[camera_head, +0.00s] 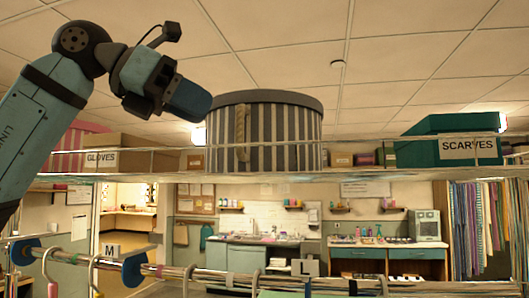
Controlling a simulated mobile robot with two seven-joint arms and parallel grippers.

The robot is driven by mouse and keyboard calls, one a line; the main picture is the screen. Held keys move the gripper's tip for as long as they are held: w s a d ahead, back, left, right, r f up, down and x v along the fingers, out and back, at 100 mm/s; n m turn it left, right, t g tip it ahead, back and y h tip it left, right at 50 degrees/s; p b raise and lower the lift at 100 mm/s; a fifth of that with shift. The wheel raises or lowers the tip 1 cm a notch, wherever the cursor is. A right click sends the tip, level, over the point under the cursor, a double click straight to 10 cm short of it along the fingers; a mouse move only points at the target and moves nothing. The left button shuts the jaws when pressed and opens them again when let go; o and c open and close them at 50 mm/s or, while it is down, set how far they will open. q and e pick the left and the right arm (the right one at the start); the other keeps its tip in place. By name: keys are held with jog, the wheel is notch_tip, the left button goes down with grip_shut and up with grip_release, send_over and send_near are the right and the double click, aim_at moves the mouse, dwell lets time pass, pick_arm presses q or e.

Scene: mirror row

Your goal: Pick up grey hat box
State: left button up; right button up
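The grey hat box (285,130) is a large round box with grey and pale vertical stripes and a dark lid. It stands upright on a high shelf, with a rope handle on its front left side. My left gripper (188,100) is raised at the box's upper left, its tip beside the lid's left edge in the picture. I cannot tell whether it touches the box. It shows nothing held, and its fingers are seen from an angle that hides any gap. My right gripper is out of view.
The shelf (380,173) has a thin front rail. A brown GLOVES box (125,158), a pink striped box (70,142), small boxes and a green SCARVES box (445,140) share it. Below runs a clothes rail (220,275) with hangers and size markers.

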aim_at(231, 117)
pick_arm(q)
jog(key=shift+w+d+p, duration=0.1)
jog(key=shift+d+p, duration=0.3)
jog(key=shift+d, duration=0.2)
jog(key=p+x, duration=0.1)
jog(key=x, duration=0.2)
jog(key=shift+w+d, duration=0.1)
jog(key=shift+d, duration=0.35)
jog(key=shift+d+f, duration=0.1)
jog(key=shift+d, duration=0.1)
jog(key=shift+a, duration=0.2)
jog(key=shift+c, duration=0.8)
grip_shut()
